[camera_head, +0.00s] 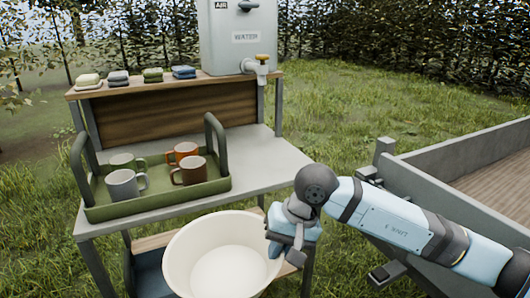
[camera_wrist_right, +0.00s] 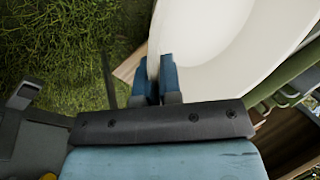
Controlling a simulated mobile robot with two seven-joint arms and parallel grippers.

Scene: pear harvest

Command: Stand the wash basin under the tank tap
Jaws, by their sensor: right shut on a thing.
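The wash basin (camera_head: 188,250) is a round cream bowl at the bottom centre of the head view, in front of the table. It looks empty. My right gripper (camera_head: 282,250) is shut on the right side of its rim. In the right wrist view the blue fingers of the gripper (camera_wrist_right: 160,82) pinch the rim of the white basin (camera_wrist_right: 208,50). My left gripper is not in view.
A green tray (camera_head: 150,208) with upright handles holds several mugs on the left of the table (camera_head: 262,165). The table's right part, below the tap, is clear. Folded cloths (camera_head: 152,75) lie on the shelf. A wooden-floored trailer (camera_head: 440,160) stands at the right.

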